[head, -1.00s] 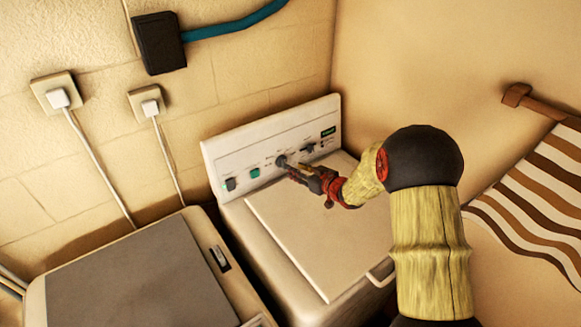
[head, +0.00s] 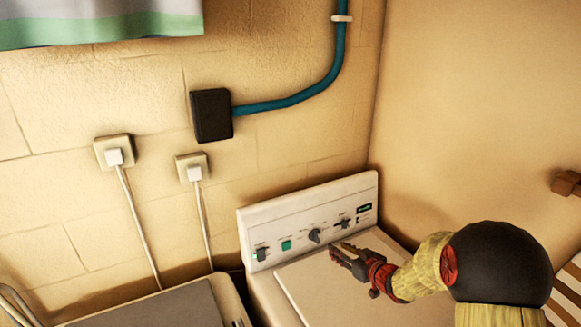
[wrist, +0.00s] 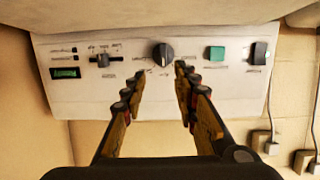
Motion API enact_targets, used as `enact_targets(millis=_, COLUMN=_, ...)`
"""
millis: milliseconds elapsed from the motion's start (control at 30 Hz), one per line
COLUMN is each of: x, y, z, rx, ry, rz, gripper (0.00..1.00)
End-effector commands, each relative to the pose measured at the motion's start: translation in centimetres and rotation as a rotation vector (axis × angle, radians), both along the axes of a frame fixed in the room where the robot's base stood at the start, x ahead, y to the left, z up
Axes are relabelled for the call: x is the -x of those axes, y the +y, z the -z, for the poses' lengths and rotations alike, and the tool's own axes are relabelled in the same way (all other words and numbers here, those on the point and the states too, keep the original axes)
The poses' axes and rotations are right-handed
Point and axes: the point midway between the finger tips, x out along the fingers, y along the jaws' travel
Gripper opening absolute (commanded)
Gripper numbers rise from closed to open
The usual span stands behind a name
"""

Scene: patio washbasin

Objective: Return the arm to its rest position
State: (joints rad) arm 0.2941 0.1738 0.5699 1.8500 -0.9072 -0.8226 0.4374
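My gripper (head: 342,252) is at the end of my arm, above the white washing machine's lid (head: 330,290). Its fingers are apart with nothing between them. The fingertips are a little off the control panel (head: 305,218), to the right of and below the dark round knob (head: 314,236) in the head view. In the wrist view the open fingers (wrist: 160,72) point at the panel, and the knob (wrist: 163,54) shows just beyond the tips, apart from them.
The panel also has a green button (head: 286,245), a rocker switch (head: 261,254) and a slider (head: 343,223). A second appliance (head: 160,308) stands at the left. Walls close off the back and right. Wall sockets with plugged cords (head: 114,152) are at the left.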

Motion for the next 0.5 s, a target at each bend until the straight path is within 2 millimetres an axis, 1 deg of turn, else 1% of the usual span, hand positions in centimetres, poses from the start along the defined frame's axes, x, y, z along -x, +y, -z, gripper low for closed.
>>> enact_targets(millis=33, x=0.0, y=-0.2, z=-1.0, rx=0.019, ry=-0.002, rz=0.019, gripper=0.30)
enact_targets(millis=133, x=0.4, y=-1.1, z=-3.0, rx=0.073, ry=0.013, rz=0.079, gripper=0.30)
enact_targets(millis=267, x=2.2, y=-2.4, z=-6.1, rx=0.147, ry=0.055, rz=0.184, gripper=0.30)
enact_targets(millis=300, x=3.0, y=-2.8, z=-7.0, rx=0.164, ry=0.070, rz=0.216, gripper=0.30)
enact_targets(millis=367, x=4.4, y=-3.3, z=-8.2, rx=0.186, ry=0.096, rz=0.261, gripper=0.30)
enact_targets(millis=467, x=7.3, y=-3.8, z=-9.9, rx=0.214, ry=0.146, rz=0.329, gripper=0.30)
enact_targets(millis=500, x=8.6, y=-3.9, z=-10.5, rx=0.222, ry=0.168, rz=0.351, gripper=0.30)
